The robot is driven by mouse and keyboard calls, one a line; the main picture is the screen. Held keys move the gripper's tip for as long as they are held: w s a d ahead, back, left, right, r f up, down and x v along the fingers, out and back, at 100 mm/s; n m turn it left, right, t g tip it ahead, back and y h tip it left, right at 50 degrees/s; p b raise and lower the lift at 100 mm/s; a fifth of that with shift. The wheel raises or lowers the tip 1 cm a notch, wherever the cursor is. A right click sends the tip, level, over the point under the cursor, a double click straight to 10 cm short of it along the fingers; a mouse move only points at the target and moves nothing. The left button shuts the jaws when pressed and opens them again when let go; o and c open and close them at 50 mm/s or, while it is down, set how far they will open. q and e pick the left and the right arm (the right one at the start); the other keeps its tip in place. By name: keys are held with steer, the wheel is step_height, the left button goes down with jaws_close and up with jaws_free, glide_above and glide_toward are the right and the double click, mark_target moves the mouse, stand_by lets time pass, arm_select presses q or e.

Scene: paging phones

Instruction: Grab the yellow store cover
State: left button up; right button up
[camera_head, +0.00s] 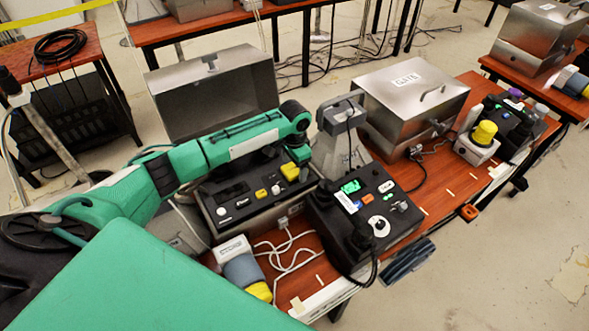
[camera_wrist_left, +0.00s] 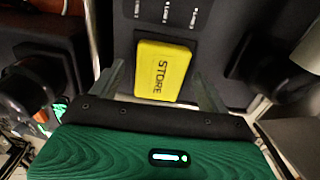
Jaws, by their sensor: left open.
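The yellow store cover (camera_wrist_left: 160,70) is a flat block with rounded corners, marked STORE, on a dark panel in the left wrist view. In the head view it is the yellow piece (camera_head: 290,172) at the right of the open-lidded phone unit (camera_head: 240,190). My left gripper (camera_wrist_left: 160,78) is open, with one finger on each side of the cover in that view. I cannot tell whether the fingers touch it. In the head view my left gripper (camera_head: 299,153) points down just above the cover. My right gripper is not in view.
A second console (camera_head: 365,205) with a handset stands just right of the unit. A closed metal box (camera_head: 410,95) is behind it. The raised metal lid (camera_head: 212,95) stands behind my arm. White cables (camera_head: 290,255) lie on the front of the table.

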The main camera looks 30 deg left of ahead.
arm_select(q)
steer(key=c, duration=1.1)
